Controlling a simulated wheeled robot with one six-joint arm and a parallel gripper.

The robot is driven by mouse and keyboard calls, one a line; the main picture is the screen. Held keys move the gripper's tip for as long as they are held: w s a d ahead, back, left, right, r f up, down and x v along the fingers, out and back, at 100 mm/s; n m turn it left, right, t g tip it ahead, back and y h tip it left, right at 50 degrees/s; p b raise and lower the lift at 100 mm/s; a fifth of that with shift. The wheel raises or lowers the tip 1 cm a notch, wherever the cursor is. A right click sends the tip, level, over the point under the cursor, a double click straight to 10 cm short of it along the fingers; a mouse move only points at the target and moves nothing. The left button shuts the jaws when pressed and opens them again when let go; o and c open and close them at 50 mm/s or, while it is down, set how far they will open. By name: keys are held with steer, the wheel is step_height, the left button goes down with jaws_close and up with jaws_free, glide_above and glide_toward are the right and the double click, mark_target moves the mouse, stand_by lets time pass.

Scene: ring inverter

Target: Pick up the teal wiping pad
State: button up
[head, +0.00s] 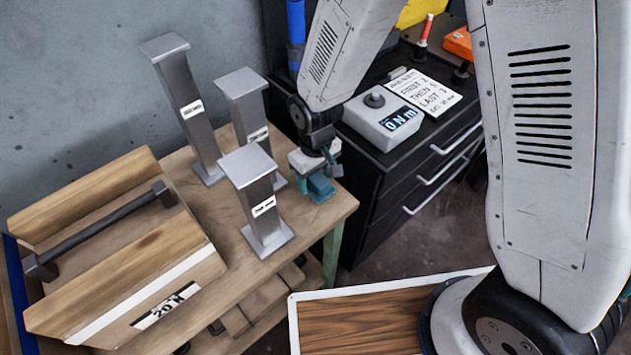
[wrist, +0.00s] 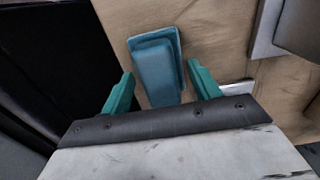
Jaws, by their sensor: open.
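The teal wiping pad (head: 320,188) lies on the wooden bench near its right corner, below my gripper (head: 318,166) in the head view. In the wrist view the pad (wrist: 157,66) is a blue-teal block with a raised, narrower top part. My gripper (wrist: 161,92) is open, with one teal finger on each side of the pad's near end. A gap shows between the pad and each finger. The pad's near end is hidden behind the gripper's dark front edge. I cannot tell how high the fingertips are above the bench.
Grey metal posts (head: 262,205) stand on the wooden bench (head: 310,222) left of the gripper. A wooden box with a bar handle (head: 140,270) sits further left. A black drawer cabinet (head: 385,175) with a torque display (head: 385,118) stands close on the right.

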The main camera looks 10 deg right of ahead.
steer(key=c, duration=1.2)
steer(key=shift+r, duration=0.1)
